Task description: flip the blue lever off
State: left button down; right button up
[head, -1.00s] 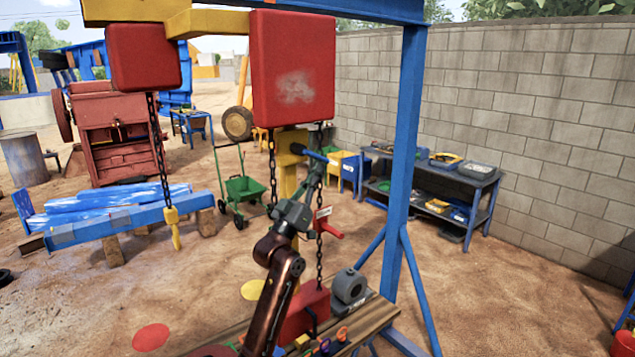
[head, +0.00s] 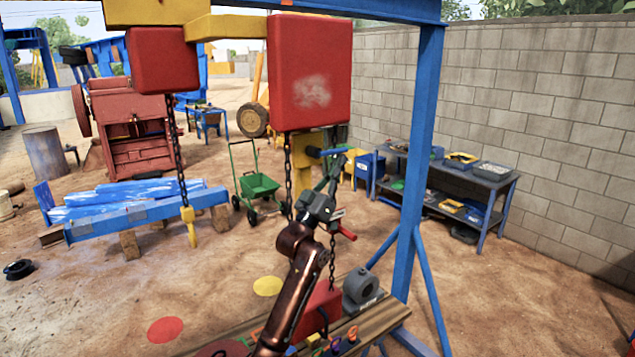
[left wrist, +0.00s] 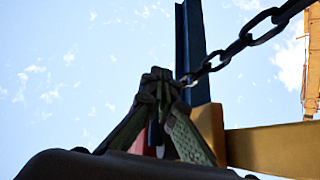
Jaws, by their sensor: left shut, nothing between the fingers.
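The blue lever (head: 326,153) sticks out near the top of a yellow post (head: 302,165), just below the large hanging red block. My left gripper (head: 337,166) reaches up from below, its dark green fingers close to the lever's right end. I cannot tell whether they touch it. In the left wrist view the left gripper (left wrist: 160,78) is shut and empty, pointing up at the sky. A dark blue straight shape stands behind the fingertips there; I cannot tell whether it is the lever. My right gripper is out of view.
A red lever (head: 347,233) sits lower on the right. A chain (left wrist: 245,40) hangs close beside the left fingers. Red blocks (head: 310,70) hang from the frame, whose blue post (head: 418,160) stands right. Below is a wooden bench (head: 385,318) with a grey motor (head: 361,287).

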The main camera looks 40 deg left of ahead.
pick_arm(q)
jog(key=shift+f, duration=0.1)
dwell(0.3)
jog(key=v, duration=0.7)
jog(key=shift+s, duration=0.25)
